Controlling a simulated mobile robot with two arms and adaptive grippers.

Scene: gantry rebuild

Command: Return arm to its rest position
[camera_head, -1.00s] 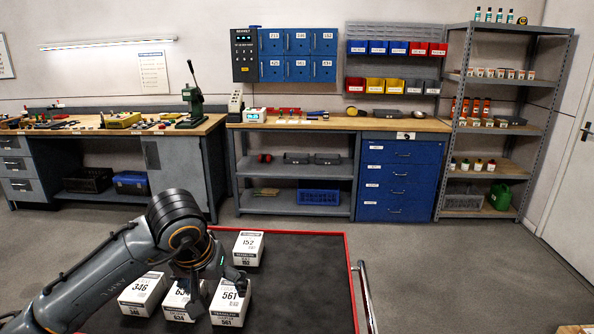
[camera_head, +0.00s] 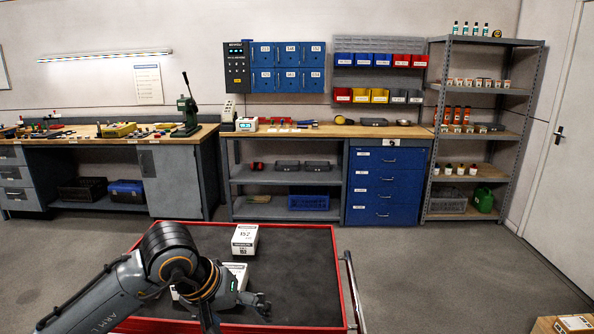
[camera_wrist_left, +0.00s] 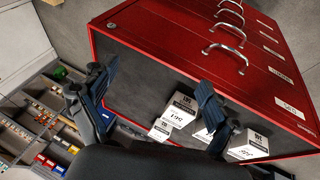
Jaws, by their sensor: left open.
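My left arm comes in from the lower left in the head view. Its gripper (camera_head: 257,305) is over the dark top of the red cart (camera_head: 338,270), with its fingers pointing right. In the left wrist view the fingers of my left gripper (camera_wrist_left: 153,97) are spread wide apart with nothing between them. The cart's red drawer front (camera_wrist_left: 180,25) is beyond them. A white box marked 152 (camera_head: 245,239) stands at the cart's back edge. Another white box (camera_head: 237,270) is partly hidden behind my wrist. My right gripper is in neither view.
In the left wrist view several white boxes, one of them here (camera_wrist_left: 181,108), stand on the cart top near one finger. A metal push handle (camera_head: 353,290) runs along the cart's right side. A cardboard box (camera_head: 562,325) is at the lower right. The floor between is clear.

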